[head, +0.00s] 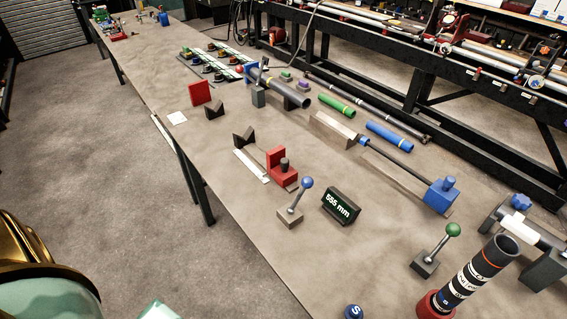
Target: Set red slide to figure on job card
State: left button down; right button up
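The red slide (279,167) stands upright on the table, at the near end of a pale scale strip (250,166). A dark knob sits on its near side. A dark display (341,205) nearer to me reads "555 mm". A red upright plate (200,92) stands farther back. Neither of my grippers is in view; only gold and pale green parts of mine show at the bottom left.
A blue-knobbed lever (295,203) and a green-knobbed lever (436,250) stand nearer. A dark tube (478,273) leans in a red holder at the right. Green and blue tubes lie behind.

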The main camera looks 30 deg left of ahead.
aim_at(279, 168)
jog(key=j+u, duration=0.85)
jog(key=j, duration=0.2)
jog(key=i+j+u, duration=0.1)
jog(key=j+u, duration=0.3)
jog(key=j, duration=0.15)
